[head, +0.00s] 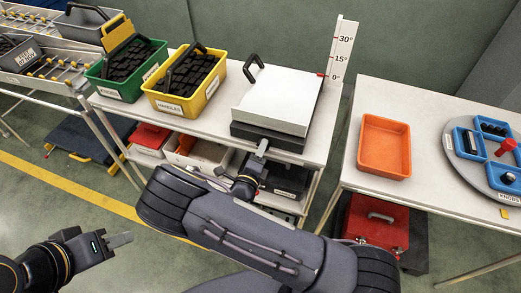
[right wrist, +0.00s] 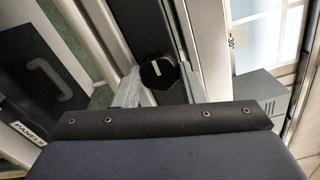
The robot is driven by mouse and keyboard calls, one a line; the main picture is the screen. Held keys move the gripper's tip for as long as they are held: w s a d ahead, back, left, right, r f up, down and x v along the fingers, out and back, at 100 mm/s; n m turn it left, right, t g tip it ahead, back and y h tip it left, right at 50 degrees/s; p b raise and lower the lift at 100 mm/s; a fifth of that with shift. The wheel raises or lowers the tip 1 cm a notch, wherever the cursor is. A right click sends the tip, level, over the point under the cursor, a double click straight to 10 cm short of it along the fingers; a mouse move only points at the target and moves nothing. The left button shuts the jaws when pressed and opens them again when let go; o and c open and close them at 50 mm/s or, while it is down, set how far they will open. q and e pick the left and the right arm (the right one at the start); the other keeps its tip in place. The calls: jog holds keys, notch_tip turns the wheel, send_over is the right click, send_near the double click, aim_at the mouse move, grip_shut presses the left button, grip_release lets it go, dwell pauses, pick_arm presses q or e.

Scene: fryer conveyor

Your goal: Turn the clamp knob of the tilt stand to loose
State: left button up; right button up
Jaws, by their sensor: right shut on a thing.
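The tilt stand (head: 275,98) is on the middle table, its pale plate lying flat with a black handle at its upper left. Its scale (head: 343,48) has a red pointer near 0°. The black clamp knob (right wrist: 158,74) with a white line shows in the right wrist view; the head view hides it. My right gripper (right wrist: 160,86) is shut on the knob, one finger on each side; in the head view it (head: 262,148) is at the stand's front edge. My left gripper (head: 120,240) is at lower left, away from the tables; its finger gap is not clear.
Green (head: 127,70) and yellow (head: 186,83) bins with black handles stand left of the stand. An orange tray (head: 384,146) and a round grey tray (head: 480,160) with blue boxes are on the right table. A gap separates the tables. My right arm covers the lower middle.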

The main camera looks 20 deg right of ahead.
dwell(0.3)
jog(key=o, duration=1)
jog(key=shift+s+a, duration=0.1)
jog(key=b+v, duration=0.1)
jog(key=v, duration=0.6)
jog(key=shift+s+a+b, duration=0.15)
jog(key=shift+s+b, duration=0.1)
jog(key=shift+b, duration=0.15)
